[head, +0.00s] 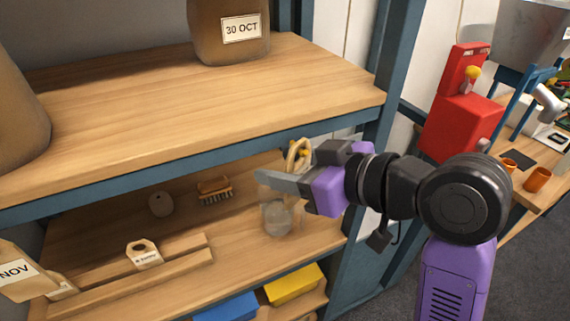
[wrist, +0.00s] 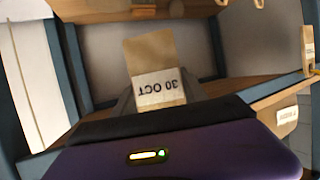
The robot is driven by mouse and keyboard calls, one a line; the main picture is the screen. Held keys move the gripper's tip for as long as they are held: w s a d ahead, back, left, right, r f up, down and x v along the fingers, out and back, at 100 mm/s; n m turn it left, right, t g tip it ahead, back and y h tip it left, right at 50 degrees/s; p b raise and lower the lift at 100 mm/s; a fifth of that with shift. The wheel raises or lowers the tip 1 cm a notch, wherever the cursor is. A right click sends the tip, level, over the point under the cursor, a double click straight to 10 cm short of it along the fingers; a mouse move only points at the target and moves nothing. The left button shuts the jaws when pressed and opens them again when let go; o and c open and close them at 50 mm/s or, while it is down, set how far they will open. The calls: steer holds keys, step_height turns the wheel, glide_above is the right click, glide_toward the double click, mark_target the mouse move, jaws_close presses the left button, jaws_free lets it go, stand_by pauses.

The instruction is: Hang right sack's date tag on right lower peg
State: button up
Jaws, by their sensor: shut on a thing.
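A brown kraft date tag (wrist: 150,55) with a white "30 OCT" label is held between the fingers of my gripper (wrist: 160,98). It reads upside down in the wrist view. In the head view my gripper (head: 262,180) is below the front edge of the upper shelf, near its right end. A tan cord loop (head: 292,160) and a small yellow piece, perhaps the right lower peg (head: 304,152), show just above the fingers. I cannot tell whether the loop is around it. The right sack (head: 229,48), labelled "30 OCT", stands on the upper shelf.
The upper shelf (head: 180,100) overhangs the lower one. A "NOV" tag (head: 18,275) hangs at the far left. A clear jar (head: 278,220), brush (head: 214,190) and wooden rack (head: 180,245) occupy the lower shelf. A blue upright (head: 385,80) stands close on the right.

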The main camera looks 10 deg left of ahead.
stand_by(0.4)
steer(key=o, duration=1.7)
steer(key=shift+o, duration=0.2)
steer(key=shift+d, duration=0.1)
steer(key=s+d+p, duration=0.2)
steer(key=s+d, duration=0.5)
steer(key=s, duration=0.3)
steer(key=shift+s+p, duration=0.35)
stand_by(0.4)
